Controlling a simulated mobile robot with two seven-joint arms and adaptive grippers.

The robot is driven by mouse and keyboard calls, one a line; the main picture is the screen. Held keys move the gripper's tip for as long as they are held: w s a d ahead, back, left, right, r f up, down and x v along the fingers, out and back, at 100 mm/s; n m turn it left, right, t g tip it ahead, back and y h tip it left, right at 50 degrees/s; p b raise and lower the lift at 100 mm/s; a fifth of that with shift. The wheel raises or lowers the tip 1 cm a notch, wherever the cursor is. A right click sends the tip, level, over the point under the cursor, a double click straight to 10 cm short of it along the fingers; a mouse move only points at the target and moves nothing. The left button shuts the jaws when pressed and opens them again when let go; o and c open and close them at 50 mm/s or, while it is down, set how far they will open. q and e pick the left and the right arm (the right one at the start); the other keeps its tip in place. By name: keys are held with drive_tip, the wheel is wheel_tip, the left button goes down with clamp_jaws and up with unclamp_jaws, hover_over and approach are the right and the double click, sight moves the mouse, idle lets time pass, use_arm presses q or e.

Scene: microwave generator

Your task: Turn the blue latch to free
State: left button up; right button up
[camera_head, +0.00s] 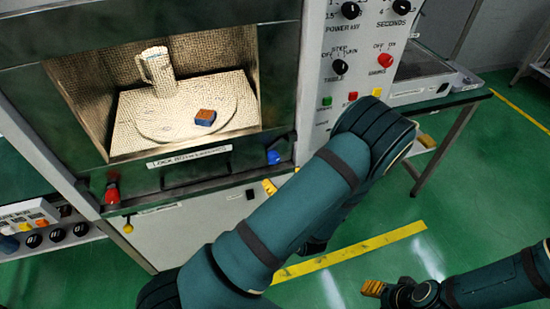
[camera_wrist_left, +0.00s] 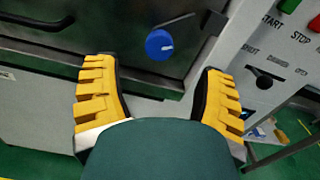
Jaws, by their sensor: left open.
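The blue latch (camera_head: 273,157) is a round knob at the lower right of the microwave chamber's front. In the left wrist view the blue latch (camera_wrist_left: 159,45) shows a short white mark, and a dark bar lies beside it to the upper right. My left gripper (camera_wrist_left: 155,85) is open, with one yellow finger on each side below the knob. The fingers are apart from the knob and nothing is between them. My right gripper (camera_head: 372,288) is low at the right, away from the microwave.
A red latch (camera_head: 112,193) is at the lower left of the chamber front. The lit chamber holds a white mug (camera_head: 157,72) and a small orange-and-blue block (camera_head: 205,117). A control panel (camera_head: 345,45) with knobs and buttons stands right of it. A side table (camera_head: 445,98) is farther right.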

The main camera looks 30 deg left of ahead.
sight(275, 161)
use_arm(q)
drive_tip(key=x, duration=0.8)
drive_tip(key=shift+w+a+b, duration=0.1)
drive_tip(key=shift+a+b, duration=0.15)
drive_tip(key=shift+b, duration=0.05)
drive_tip(key=c, duration=1.2)
